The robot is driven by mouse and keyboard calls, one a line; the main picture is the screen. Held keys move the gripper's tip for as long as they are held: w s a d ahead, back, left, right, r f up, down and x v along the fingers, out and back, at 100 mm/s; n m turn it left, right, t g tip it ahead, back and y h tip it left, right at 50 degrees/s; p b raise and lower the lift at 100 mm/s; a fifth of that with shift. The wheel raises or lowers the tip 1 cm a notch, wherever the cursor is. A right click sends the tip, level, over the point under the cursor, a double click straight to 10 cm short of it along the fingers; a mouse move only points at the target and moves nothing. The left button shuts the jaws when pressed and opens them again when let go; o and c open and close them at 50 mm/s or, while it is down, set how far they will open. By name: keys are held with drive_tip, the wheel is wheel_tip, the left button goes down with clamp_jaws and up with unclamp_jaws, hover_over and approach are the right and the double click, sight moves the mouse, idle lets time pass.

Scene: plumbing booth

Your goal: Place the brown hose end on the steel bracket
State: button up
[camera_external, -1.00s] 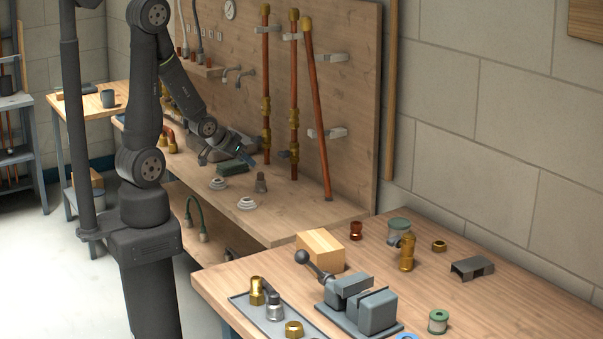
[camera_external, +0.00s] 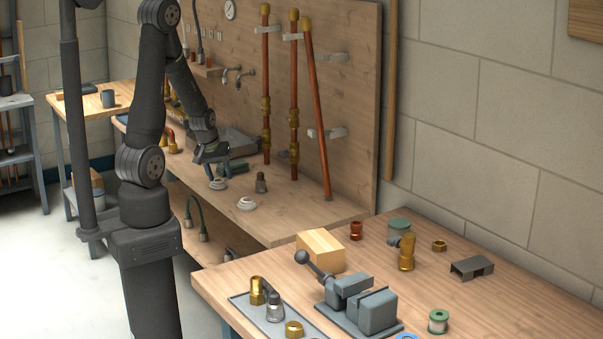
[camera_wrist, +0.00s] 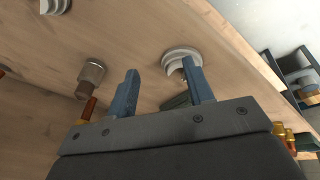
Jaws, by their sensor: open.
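My gripper (camera_external: 210,175) is over the middle of the long bench, pointing down, open and empty. In the wrist view its two blue-grey fingers (camera_wrist: 161,74) are spread apart. I cannot surely tell which thing is the brown hose end. Two hoses hang at the upper left of the board, and one has a brownish end (camera_external: 186,50), away from my gripper. A dark grey channel-shaped bracket (camera_external: 472,267) lies on the right bench, apart from my gripper. I cannot tell whether it is the steel bracket.
White flanges (camera_external: 247,203) and a grey fitting (camera_external: 261,184) stand near my gripper. A dark green block (camera_external: 238,168) lies behind it. Copper pipes (camera_external: 294,110) rise along the board. A vise (camera_external: 360,303) and a wooden block (camera_external: 320,248) occupy the right bench.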

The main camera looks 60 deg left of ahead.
drive_tip(key=n+h, duration=0.1)
drive_tip(key=s+f+n+g+h, duration=0.1)
drive_tip(key=n, duration=0.1)
drive_tip(key=s+a+n+h, duration=0.1)
drive_tip(key=shift+f+n+g, duration=0.3)
drive_tip(key=shift+f+n, duration=0.1)
drive_tip(key=shift+s+n+h, duration=0.15)
drive_tip(key=shift+n+h, duration=0.75)
drive_tip(key=shift+n, duration=0.2)
drive_tip(key=shift+w+r+n+h, duration=0.2)
drive_tip(key=shift+r+n+h, duration=0.1)
drive_tip(key=shift+n+h, duration=0.65)
drive_tip(key=n+t+h, duration=0.1)
drive_tip(key=w+a+r+n+t+h, duration=0.1)
drive_tip(key=w+r+n+t+h, duration=0.1)
drive_tip(key=shift+a+r+n, duration=0.25)
drive_tip(key=shift+a+n, duration=0.05)
drive_tip(key=shift+n, duration=0.05)
drive_tip(key=a+r+n+t, duration=0.1)
drive_tip(key=w+a+r+n+t+h, duration=0.1)
drive_tip(key=a+r+t+h, duration=0.1)
drive_tip(key=shift+w+a+r+n, duration=0.15)
drive_tip(key=shift+w+r+n, duration=0.25)
approach(260, 180)
drive_tip(key=shift+t, duration=0.3)
drive_tip(key=x, duration=0.4)
drive_tip(key=shift+w+r, duration=0.25)
drive_tip(key=shift+a+x, duration=0.2)
drive_tip(key=shift+x, duration=2.4)
drive_tip(key=shift+w+f, duration=0.15)
